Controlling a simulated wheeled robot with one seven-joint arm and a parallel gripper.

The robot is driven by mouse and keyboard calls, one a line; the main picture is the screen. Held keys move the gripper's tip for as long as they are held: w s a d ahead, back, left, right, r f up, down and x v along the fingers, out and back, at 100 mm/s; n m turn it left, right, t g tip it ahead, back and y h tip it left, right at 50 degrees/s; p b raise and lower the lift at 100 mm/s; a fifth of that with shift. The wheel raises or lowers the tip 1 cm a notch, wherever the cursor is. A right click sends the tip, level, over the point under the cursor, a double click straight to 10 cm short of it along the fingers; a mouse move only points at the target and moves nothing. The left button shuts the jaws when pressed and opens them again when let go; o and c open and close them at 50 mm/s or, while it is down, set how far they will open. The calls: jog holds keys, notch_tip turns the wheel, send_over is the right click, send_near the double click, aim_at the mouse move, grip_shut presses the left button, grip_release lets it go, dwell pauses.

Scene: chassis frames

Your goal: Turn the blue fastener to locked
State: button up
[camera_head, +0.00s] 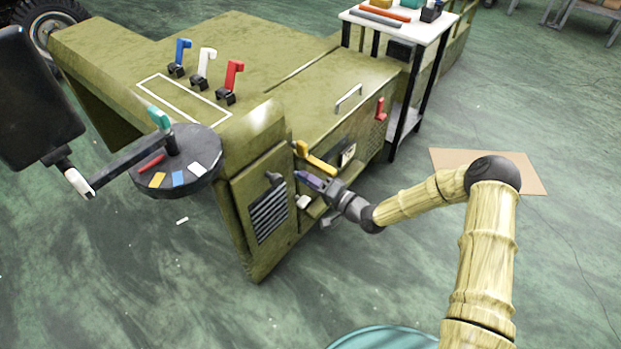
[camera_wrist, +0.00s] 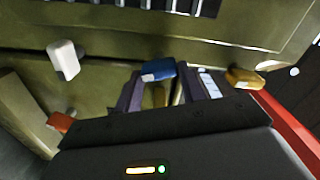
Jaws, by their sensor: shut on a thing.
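The blue fastener (camera_wrist: 158,70) shows in the wrist view as a small blue knob between the dark purple fingers of my gripper (camera_wrist: 163,88), on the olive chassis side. My gripper is shut on it. In the head view my gripper (camera_head: 312,182) reaches in from the right against the chassis front, beside a dark slatted vent. I cannot read from these views which marked position the fastener points to.
A white fastener (camera_wrist: 64,60) is left of my gripper and a yellow one (camera_wrist: 244,78) right. A yellow handle (camera_head: 316,159) sits just above my gripper. Blue, white and red levers (camera_head: 233,75) stand on top. A round tray (camera_head: 200,140) is at left.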

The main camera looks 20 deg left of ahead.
jog(key=shift+f+m, duration=0.15)
jog(key=shift+m, duration=1.85)
jog(key=o, duration=0.7)
jog(key=shift+d, duration=0.1)
jog(key=p+v, duration=0.3)
jog(key=v, duration=1.4)
jog(key=shift+s+d, duration=0.1)
jog(key=shift+d, duration=0.05)
